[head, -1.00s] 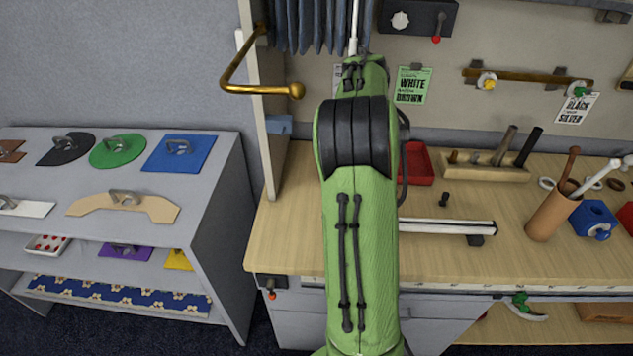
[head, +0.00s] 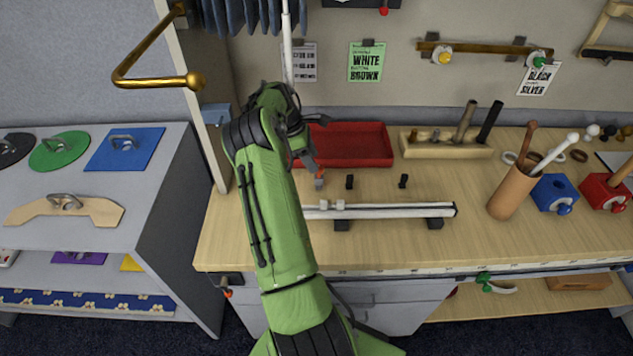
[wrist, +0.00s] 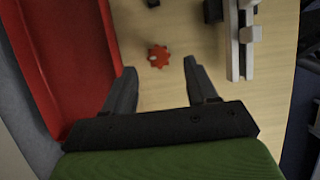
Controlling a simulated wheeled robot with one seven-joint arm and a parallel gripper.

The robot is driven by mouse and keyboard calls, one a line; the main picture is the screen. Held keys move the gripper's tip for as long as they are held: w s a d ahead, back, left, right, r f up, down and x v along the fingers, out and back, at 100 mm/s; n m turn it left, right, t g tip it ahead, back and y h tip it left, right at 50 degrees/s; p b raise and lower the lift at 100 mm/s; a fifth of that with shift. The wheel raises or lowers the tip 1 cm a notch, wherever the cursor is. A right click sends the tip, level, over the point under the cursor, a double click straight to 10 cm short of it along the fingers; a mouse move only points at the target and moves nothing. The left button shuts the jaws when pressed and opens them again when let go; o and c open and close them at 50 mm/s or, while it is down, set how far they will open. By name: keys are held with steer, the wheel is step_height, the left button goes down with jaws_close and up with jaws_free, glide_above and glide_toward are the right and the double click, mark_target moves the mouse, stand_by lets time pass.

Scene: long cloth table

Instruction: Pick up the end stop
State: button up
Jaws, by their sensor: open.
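A small grey piece with a red star-shaped knob, which looks like the end stop (head: 319,182), stands on the wooden bench top between the red tray and the white rail. In the wrist view its red knob (wrist: 158,56) lies just ahead of the fingertips, roughly centred between them. My gripper (wrist: 159,68) is open and empty, with one finger on either side of the knob's line. In the head view my gripper (head: 303,148) is partly hidden by my own wrist, close beside and above the piece. I cannot tell the exact height gap.
The red tray (head: 350,146) lies behind, with its wall close to my left finger in the wrist view. The white rail (head: 385,211) with small blocks lies in front. Two small black pieces (head: 350,182) (head: 403,181) stand to the right. A wooden tool holder (head: 440,147) stands farther back.

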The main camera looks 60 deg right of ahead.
mark_target(321, 176)
steer(key=x, duration=0.9)
steer(key=shift+w+f, duration=0.25)
steer(key=c, duration=1)
steer(key=shift+r, duration=0.1)
steer(key=shift+c, duration=0.2)
steer(key=shift+r, duration=0.1)
steer(key=shift+r, duration=0.35)
steer(key=w+a, duration=0.1)
steer(key=w, duration=0.1)
steer(key=w+a, duration=0.1)
steer(key=w, duration=0.1)
steer(key=w+a, duration=0.1)
steer(key=w, duration=0.2)
steer(key=shift+a+b, duration=0.3)
steer(key=shift+b, duration=0.05)
step_height(321, 176, up, 14)
steer(key=p, duration=0.1)
steer(key=shift+w, duration=0.1)
